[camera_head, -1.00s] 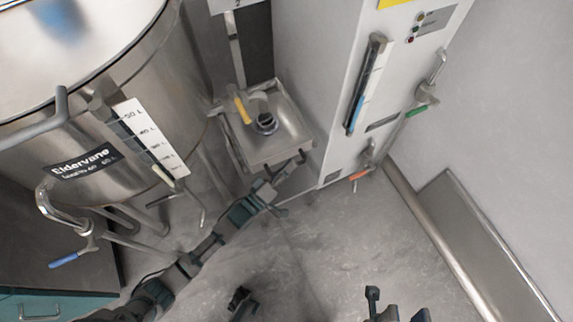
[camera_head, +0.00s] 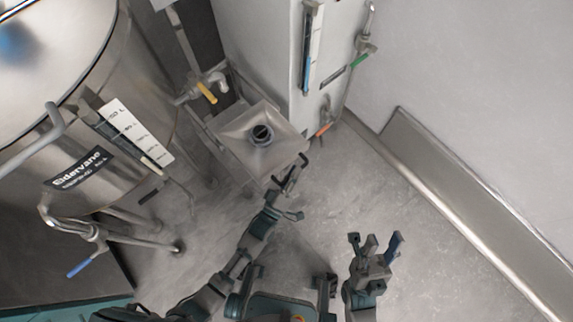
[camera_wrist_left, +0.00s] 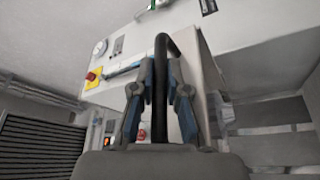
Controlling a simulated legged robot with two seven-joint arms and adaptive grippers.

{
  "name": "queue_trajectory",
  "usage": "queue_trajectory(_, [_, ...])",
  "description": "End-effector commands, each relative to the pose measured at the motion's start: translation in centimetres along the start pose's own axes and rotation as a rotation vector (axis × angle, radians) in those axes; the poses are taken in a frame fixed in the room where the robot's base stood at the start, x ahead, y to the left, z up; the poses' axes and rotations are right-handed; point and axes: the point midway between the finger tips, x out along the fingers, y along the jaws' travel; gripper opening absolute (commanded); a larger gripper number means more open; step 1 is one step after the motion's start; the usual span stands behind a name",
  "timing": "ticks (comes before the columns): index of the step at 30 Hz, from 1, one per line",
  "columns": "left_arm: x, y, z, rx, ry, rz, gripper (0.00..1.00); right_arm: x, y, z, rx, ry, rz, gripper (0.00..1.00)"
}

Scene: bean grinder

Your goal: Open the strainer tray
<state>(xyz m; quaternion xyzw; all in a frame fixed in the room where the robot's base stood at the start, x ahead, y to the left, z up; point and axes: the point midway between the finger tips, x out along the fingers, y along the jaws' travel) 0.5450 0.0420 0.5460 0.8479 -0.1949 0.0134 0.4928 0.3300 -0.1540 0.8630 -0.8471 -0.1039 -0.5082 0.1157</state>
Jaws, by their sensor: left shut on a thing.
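The strainer tray (camera_head: 238,131) is a square metal basin with a dark round drain (camera_head: 261,134) in its middle. It stands out from its frame beside the big steel kettle, with its drain clear of the yellow-handled tap (camera_head: 207,92). My left gripper (camera_head: 283,189) is at the tray's near right edge, shut on its black handle (camera_head: 292,172). In the left wrist view the dark handle bar (camera_wrist_left: 161,85) passes between the two fingers of my left gripper (camera_wrist_left: 160,88). My right gripper (camera_head: 374,246) is open and empty over the floor, right of the tray.
The steel kettle (camera_head: 140,110) fills the left, with a blue-handled tap (camera_head: 80,267) low on it. A white cabinet (camera_head: 270,50) stands close behind the tray, with a green valve handle (camera_head: 359,60) and an orange one (camera_head: 323,129). The floor (camera_head: 440,240) at right is clear.

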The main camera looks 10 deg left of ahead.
Motion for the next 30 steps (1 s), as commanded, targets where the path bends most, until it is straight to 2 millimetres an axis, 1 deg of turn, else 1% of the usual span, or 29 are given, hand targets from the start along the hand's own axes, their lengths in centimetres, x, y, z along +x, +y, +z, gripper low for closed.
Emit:
queue_trajectory(1, [-0.3,-0.3,0.4,0.000,-0.007,-0.010,0.00,0.0,0.0,0.0,0.000,0.000,0.000,0.39])
queue_trajectory(3, [-0.4,-0.2,0.6,-0.001,-0.007,-0.011,0.00,0.0,0.0,-0.1,0.000,0.002,0.000,0.39])
queue_trajectory(13, [-0.5,-0.3,0.7,0.000,-0.009,-0.013,0.00,-0.1,0.0,-0.1,0.000,0.002,0.001,0.39])
queue_trajectory(14, [-0.5,-0.3,0.7,0.000,-0.009,-0.013,0.19,-0.1,0.0,-0.1,0.000,0.001,0.001,0.39])
queue_trajectory(15, [-0.4,-0.3,0.7,0.000,-0.008,-0.013,0.29,-0.1,0.0,-0.1,0.000,0.001,0.001,0.39])
queue_trajectory(16, [-0.4,-0.3,0.7,0.000,-0.008,-0.012,0.36,-0.1,0.0,-0.1,0.000,0.000,0.001,0.39])
queue_trajectory(17, [-0.4,-0.3,0.6,0.000,-0.007,-0.011,0.39,-0.1,0.0,-0.1,0.000,0.000,0.001,0.39])
queue_trajectory(26, [-0.4,0.0,0.5,0.000,-0.003,-0.005,0.39,-0.2,0.0,-0.1,-0.001,-0.007,0.000,0.39])
queue_trajectory(29, [-1.2,0.0,0.5,0.001,-0.004,-0.006,0.39,-0.2,-0.1,-0.2,-0.001,-0.005,0.000,0.39])
queue_trajectory(30, [-1.8,0.0,0.5,0.000,-0.005,-0.006,0.39,-0.2,-0.1,-0.2,-0.001,-0.004,0.000,0.39])
